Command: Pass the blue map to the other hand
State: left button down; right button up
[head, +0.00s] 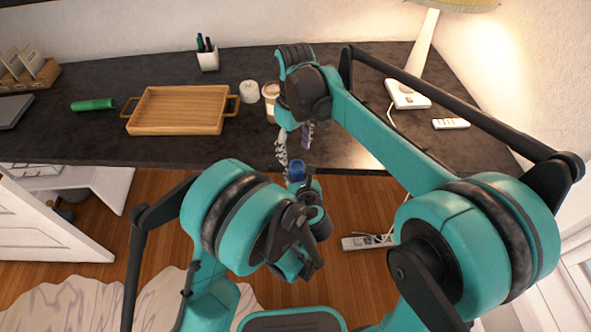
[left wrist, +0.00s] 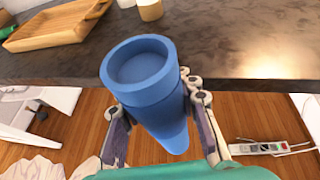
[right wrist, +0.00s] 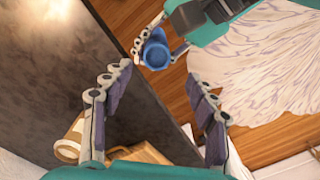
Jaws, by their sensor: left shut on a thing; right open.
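The blue map is a rolled blue tube (left wrist: 140,68). In the left wrist view it sits between the fingers of my left gripper (left wrist: 158,108), which is shut on it, with its round end toward the camera. In the head view the blue map (head: 297,170) is small, just off the front edge of the desk, and partly hidden by my left arm. My right gripper (head: 295,144) is open and empty just above it. In the right wrist view the map (right wrist: 155,52) lies beyond the spread fingers of my right gripper (right wrist: 165,92), not between them.
The dark desk (head: 350,150) holds a wooden tray (head: 178,110), a green roll (head: 93,105), a pen cup (head: 207,57), a white candle-like jar (head: 249,91), a coffee cup (head: 271,95) and a lamp (head: 420,50). A power strip (head: 368,241) lies on the floor.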

jog(key=s+d+r+m+t, duration=0.3)
jog(key=s+d+m, duration=0.1)
jog(key=s+d, duration=0.4)
jog(key=s+d+f+m+t, duration=0.3)
jog(key=s+d+f+t, duration=0.1)
jog(key=s, duration=0.4)
notch_tip(320, 180, down, 3)
jog(key=shift+s+d+r+m, duration=0.15)
jog(key=shift+d+m, duration=0.25)
jog(key=shift+d, duration=0.15)
